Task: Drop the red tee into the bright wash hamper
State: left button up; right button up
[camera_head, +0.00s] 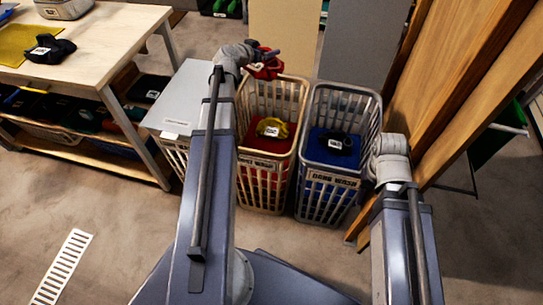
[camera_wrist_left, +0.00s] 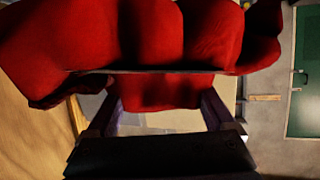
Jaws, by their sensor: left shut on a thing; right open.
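The red tee (camera_head: 265,70) hangs from my left gripper (camera_head: 262,56) above the far rim of the beige hamper (camera_head: 262,172). In the left wrist view the red tee (camera_wrist_left: 150,35) fills the top, bunched between the fingers of my left gripper (camera_wrist_left: 165,108), which is shut on it. The beige hamper has a red inside and holds a yellow garment (camera_head: 272,128); its front label is too small to read surely. My right arm's wrist shows right of the hampers, but its fingers are hidden.
A grey hamper (camera_head: 325,205) with a blue inside holds a black garment (camera_head: 334,142), just right of the beige one. A grey-lidded bin (camera_head: 178,97) stands left. A wooden table (camera_head: 100,45) is at upper left. Wooden boards (camera_head: 455,90) lean at right.

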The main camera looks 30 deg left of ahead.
pick_arm(q)
notch_tip(320, 180, down, 10)
jog(key=b, duration=0.7)
jog(key=shift+w+a, duration=0.15)
jog(key=shift+w, duration=0.1)
pick_arm(e)
notch_tip(320, 180, down, 10)
pick_arm(q)
jog(key=shift+b, duration=0.35)
notch_tip(320, 180, down, 6)
jog(key=b, duration=0.5)
jog(key=shift+r+b, duration=0.1)
jog(key=shift+b, duration=0.3)
pick_arm(e)
notch_tip(320, 180, down, 6)
jog(key=shift+r, duration=0.1)
pick_arm(q)
jog(key=o, duration=1.2)
jog(key=shift+o, duration=0.2)
jog(key=shift+r, duration=0.1)
pick_arm(e)
jog(key=shift+r, duration=0.1)
